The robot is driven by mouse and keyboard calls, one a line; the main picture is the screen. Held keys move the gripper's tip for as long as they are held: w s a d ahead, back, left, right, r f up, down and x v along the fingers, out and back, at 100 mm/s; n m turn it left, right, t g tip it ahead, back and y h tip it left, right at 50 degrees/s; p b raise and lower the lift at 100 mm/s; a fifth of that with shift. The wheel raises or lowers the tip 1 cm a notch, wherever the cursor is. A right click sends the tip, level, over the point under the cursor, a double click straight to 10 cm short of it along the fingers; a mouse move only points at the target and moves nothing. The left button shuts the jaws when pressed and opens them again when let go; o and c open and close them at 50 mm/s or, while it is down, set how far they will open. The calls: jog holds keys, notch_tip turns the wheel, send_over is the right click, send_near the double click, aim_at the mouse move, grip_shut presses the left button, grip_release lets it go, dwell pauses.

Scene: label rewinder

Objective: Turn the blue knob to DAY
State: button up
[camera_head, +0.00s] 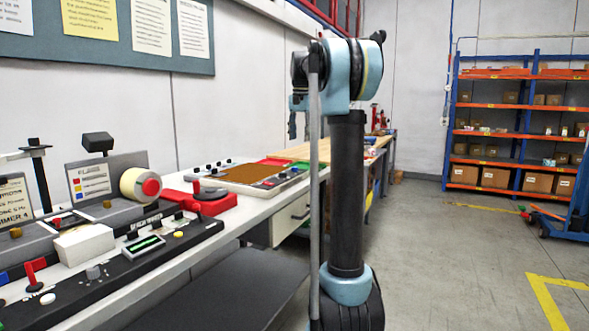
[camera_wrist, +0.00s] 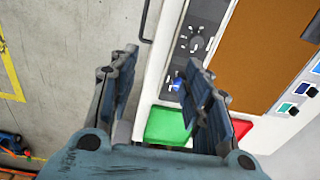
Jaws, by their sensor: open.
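The blue knob (camera_wrist: 177,84) is small and sits on a grey control strip (camera_wrist: 199,18) in the wrist view. White marks stand around it, too small to read. The right finger partly covers this area, and I cannot make out which way the knob points. My gripper (camera_wrist: 160,62) is open and empty, its two fingers spread apart. The knob appears between the fingers, close to the right one; I see no contact. In the head view my arm stands upright at the centre, and I cannot make out the gripper or the blue knob there.
In the wrist view a grey dial (camera_wrist: 195,44) lies above the knob, a green pad (camera_wrist: 168,126) below and a brown board (camera_wrist: 260,55) to the right. In the head view the long bench (camera_head: 262,208) runs along the wall, with a red-based device (camera_head: 210,203).

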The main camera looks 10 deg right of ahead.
jog(key=r+m, duration=0.2)
send_over(295, 169)
jog(key=w, duration=0.2)
jog(key=shift+g, duration=0.3)
jog(key=f, duration=1.8)
jog(key=shift+d, duration=0.2)
